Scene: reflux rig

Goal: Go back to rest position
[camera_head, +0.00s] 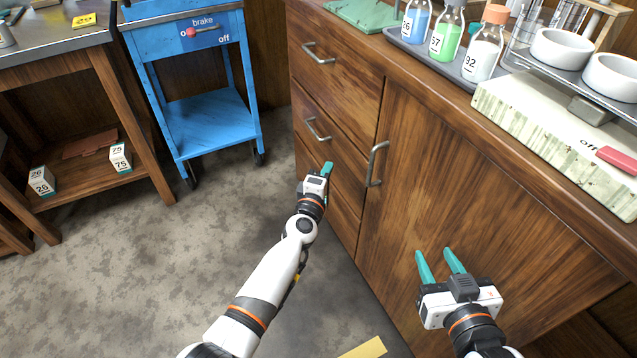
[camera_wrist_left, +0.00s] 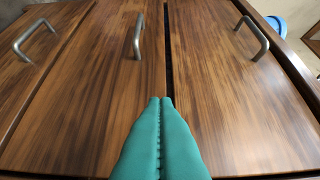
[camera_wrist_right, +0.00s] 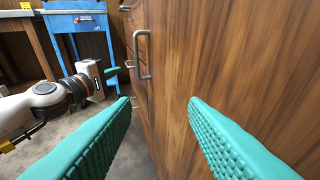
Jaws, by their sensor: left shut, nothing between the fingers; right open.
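My left gripper (camera_head: 327,169) is shut and empty, in front of the cabinet's drawers in the head view. In the left wrist view its teal fingers (camera_wrist_left: 161,140) are pressed together, with the wooden fronts and metal handles beyond them. My right gripper (camera_head: 438,262) is open and empty in front of the cabinet door. In the right wrist view its teal fingers (camera_wrist_right: 160,125) are spread apart, with the door close on the right and my left arm on the left.
A wooden cabinet (camera_head: 470,190) with drawers and a metal door handle (camera_head: 377,163) stands close to both grippers. Bottles on a tray (camera_head: 408,49) and white bowls stand on top. A blue cart (camera_head: 205,120) and a wooden table (camera_head: 60,62) are at left.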

